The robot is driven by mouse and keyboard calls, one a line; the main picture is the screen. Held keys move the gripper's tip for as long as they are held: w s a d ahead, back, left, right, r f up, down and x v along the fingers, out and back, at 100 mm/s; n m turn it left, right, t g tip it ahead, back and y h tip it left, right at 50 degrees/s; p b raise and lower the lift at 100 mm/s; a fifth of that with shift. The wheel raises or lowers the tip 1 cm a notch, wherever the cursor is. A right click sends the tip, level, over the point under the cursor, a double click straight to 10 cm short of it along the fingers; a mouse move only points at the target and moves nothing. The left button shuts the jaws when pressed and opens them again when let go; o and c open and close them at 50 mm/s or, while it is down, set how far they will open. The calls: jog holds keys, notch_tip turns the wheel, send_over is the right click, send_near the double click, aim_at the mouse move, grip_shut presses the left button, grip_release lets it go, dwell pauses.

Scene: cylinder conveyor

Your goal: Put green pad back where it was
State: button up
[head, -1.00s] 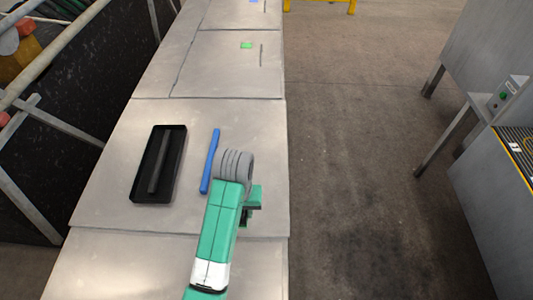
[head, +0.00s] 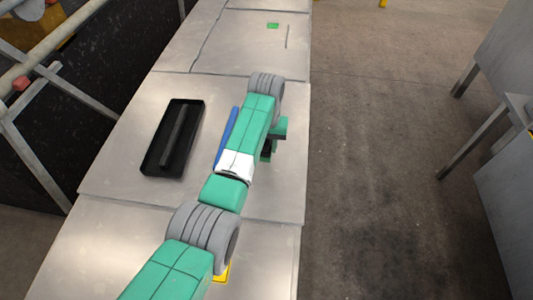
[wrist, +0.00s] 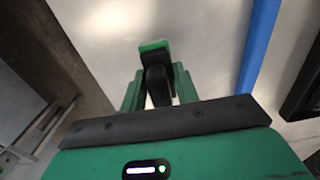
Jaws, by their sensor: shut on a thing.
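My gripper (wrist: 158,84) is shut on a green-and-black piece (wrist: 155,50). In the wrist view this piece has a flat green end and a dark body between my two green fingers. I cannot tell for sure whether it is the green pad. In the head view my gripper (head: 268,147) hangs over the right side of the near metal worktop (head: 120,165), partly hidden by my wrist. A small flat green square (head: 273,26) lies on the farther worktop section, well beyond my gripper.
A blue bar (head: 229,128) lies left of my gripper, partly covered by my arm; it also shows in the wrist view (wrist: 258,45). A black tray (head: 157,160) holding a dark bar (head: 178,130) stands farther left. Open floor (head: 370,170) lies right of the worktop; grey machinery stands beyond.

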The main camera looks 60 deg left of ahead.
aim_at(266, 152)
jog(key=shift+f+b, duration=0.45)
jog(key=shift+f, duration=1.25)
jog(key=shift+f, duration=0.1)
jog(key=shift+f, duration=0.15)
jog(key=o, duration=0.9)
jog(key=shift+o, duration=0.2)
notch_tip(266, 152, up, 12)
jog(key=shift+r+p, duration=0.25)
jog(key=shift+p, duration=0.95)
